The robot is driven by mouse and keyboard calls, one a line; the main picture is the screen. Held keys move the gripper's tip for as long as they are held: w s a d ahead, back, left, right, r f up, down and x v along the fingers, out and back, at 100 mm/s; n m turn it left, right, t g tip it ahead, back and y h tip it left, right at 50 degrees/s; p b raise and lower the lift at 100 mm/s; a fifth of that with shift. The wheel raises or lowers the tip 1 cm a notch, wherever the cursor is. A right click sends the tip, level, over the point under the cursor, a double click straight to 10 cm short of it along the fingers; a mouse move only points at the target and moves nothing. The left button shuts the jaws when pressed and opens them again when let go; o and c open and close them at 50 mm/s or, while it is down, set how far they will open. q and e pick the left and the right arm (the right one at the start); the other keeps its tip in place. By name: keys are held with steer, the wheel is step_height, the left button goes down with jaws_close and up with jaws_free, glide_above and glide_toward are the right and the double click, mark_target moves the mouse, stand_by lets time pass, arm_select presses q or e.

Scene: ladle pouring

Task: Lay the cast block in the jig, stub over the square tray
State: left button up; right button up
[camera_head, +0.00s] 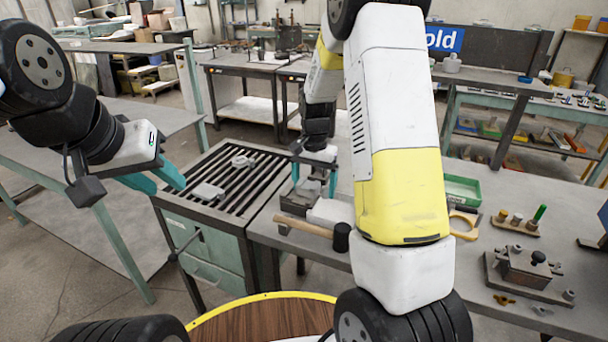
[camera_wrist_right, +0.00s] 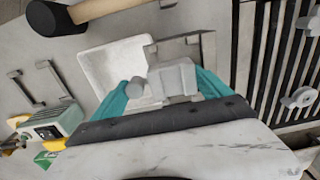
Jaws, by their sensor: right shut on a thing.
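The grey cast block (camera_wrist_right: 173,78) is between the teal fingers of my right gripper (camera_wrist_right: 165,86), which is shut on it. Its round stub (camera_wrist_right: 136,88) points left in the right wrist view, over the white square tray (camera_wrist_right: 97,62). The grey jig (camera_wrist_right: 208,45) lies just beyond the block; whether they touch is unclear. In the head view my right gripper (camera_head: 315,178) is above the jig (camera_head: 291,206) and the tray (camera_head: 328,213), partly hidden by my arm. My left gripper (camera_head: 156,180) is open and empty, left of the slatted bench.
A mallet (camera_head: 303,226) lies in front of the jig and tray. Grey castings (camera_head: 208,192) lie on the slatted bench (camera_head: 190,218).

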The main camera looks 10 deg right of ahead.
steer(key=shift+f, duration=0.25)
steer(key=o, duration=1.4)
